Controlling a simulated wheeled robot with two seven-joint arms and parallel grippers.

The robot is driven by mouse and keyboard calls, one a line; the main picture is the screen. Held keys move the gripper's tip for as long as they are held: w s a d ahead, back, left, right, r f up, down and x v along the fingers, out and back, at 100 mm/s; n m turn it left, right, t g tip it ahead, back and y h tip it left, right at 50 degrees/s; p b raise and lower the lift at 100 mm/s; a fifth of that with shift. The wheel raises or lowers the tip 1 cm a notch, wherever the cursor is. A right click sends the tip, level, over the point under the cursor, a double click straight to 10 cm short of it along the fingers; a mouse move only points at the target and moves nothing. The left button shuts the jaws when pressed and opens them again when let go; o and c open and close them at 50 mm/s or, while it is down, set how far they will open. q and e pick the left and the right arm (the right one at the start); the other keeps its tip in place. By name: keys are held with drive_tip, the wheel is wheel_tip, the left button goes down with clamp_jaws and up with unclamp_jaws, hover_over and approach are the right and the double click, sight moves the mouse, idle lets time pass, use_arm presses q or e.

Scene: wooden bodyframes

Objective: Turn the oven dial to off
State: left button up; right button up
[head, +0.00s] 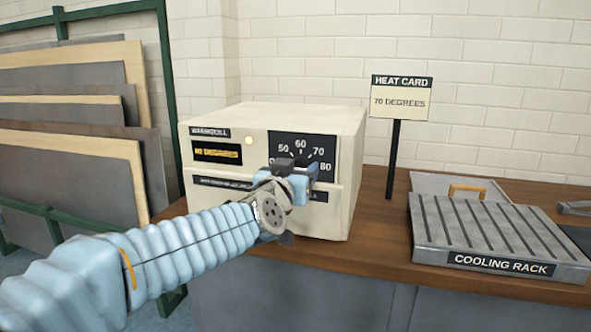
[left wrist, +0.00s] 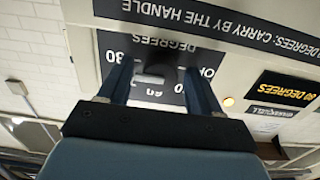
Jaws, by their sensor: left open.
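The oven is a cream box (head: 270,120) on the wooden counter. Its dark dial panel (head: 320,147) shows degree numbers including 50, 60, 70 and 80. My left gripper (head: 288,182) is in front of the panel's lower part and hides the dial in the head view. The dial's setting is not clear. My right gripper is not in view.
A yellow-lettered display (head: 217,152) and a small lit lamp (head: 249,140) are on the oven front. A heat card (head: 401,98) reading 70 degrees stands on a post. The cooling rack (head: 500,237) lies right. Boards (head: 75,130) lean in a green frame left.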

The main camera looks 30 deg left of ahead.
use_arm(q)
drive_tip(key=shift+c, duration=0.5)
drive_tip(key=c, duration=0.9)
drive_tip(key=shift+c, duration=0.2)
